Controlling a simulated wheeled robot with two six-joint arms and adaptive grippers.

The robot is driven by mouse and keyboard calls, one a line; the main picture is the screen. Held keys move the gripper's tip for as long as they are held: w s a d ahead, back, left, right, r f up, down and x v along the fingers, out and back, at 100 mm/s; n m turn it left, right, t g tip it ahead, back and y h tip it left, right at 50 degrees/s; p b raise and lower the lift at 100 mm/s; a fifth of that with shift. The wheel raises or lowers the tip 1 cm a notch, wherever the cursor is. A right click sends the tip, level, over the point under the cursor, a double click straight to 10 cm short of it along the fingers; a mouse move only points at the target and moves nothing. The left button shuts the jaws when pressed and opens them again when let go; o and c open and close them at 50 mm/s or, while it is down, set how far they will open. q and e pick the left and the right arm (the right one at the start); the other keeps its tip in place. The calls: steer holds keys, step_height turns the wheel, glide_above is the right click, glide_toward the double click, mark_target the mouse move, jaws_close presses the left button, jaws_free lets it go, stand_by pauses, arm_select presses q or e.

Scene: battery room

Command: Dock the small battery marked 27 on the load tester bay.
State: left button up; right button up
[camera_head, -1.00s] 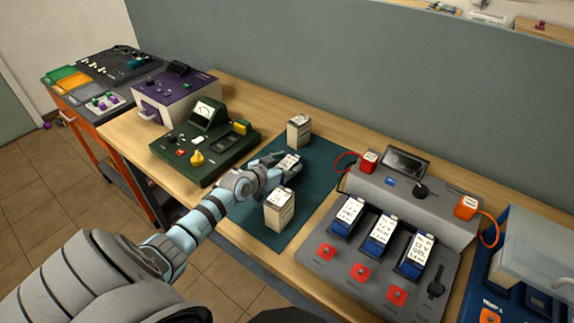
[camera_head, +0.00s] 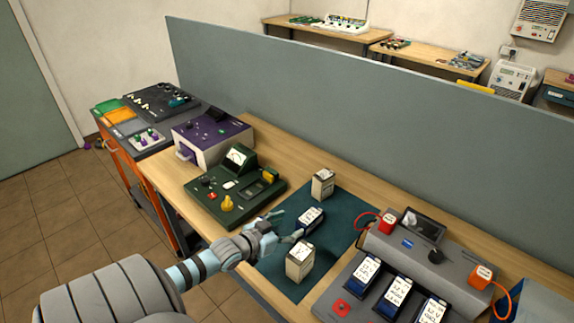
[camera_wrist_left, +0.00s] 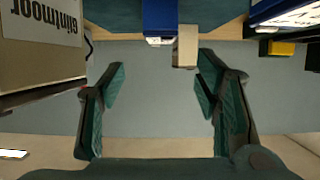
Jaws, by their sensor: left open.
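The label marks are too small to read, so I cannot tell which battery is 27. My left gripper (camera_head: 284,228) is open and empty just left of the blue battery, its fingers pointing toward it. The near cream battery (camera_head: 300,261) stands upright beside the gripper. The green unit with a meter and yellow knob (camera_head: 228,203) appears to be the load tester. My right gripper is not in view.
The far cream battery (camera_head: 322,184) stands at the back of the mat. A grey charger (camera_head: 405,262) with several blue batteries is at the right. A purple-topped unit (camera_head: 213,139) stands behind the green one. A grey partition (camera_head: 400,140) bounds the table's back.

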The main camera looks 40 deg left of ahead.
arm_select(q)
steer(key=w+a+r+n+t+y+b, duration=0.15)
steer(key=w+r+b, duration=0.55)
steer(key=w+r, duration=1)
steer(key=m+g+h, duration=0.2)
steer(key=g, duration=0.9)
glide_toward(310, 216)
steer(key=shift+n, duration=0.25)
steer(key=b+x, duration=0.2)
steer(key=x, duration=0.8)
steer(key=shift+f, duration=0.25)
steer(key=shift+a+r+t, duration=0.1)
steer(key=shift+r+t, duration=0.05)
steer(key=shift+t, duration=0.1)
jaws_close()
